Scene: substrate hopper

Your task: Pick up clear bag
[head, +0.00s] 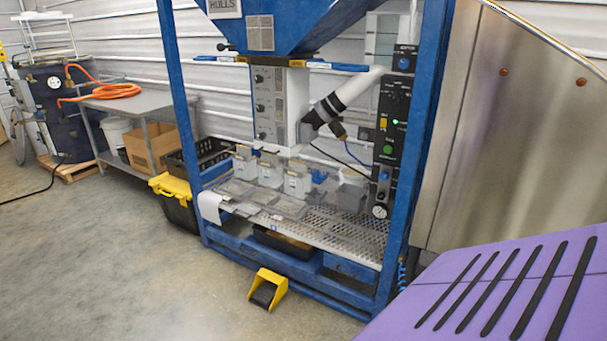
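Several flat, see-through items that look like clear bags (290,207) lie on the perforated metal shelf (345,237) of the blue-framed hopper machine. Another flat clear one (236,188) lies farther left on the same shelf. They overlap in places, and at this size I cannot tell where each one ends. Several upright whitish blocks (297,183) stand in a row behind them. Neither of my grippers is in view.
Blue posts (180,110) frame the shelf on both sides. A yellow foot pedal (267,289) sits on the floor in front. A black bin with a yellow lid (172,187) stands left. A purple surface with black strips (480,290) fills the lower right. Floor at front left is clear.

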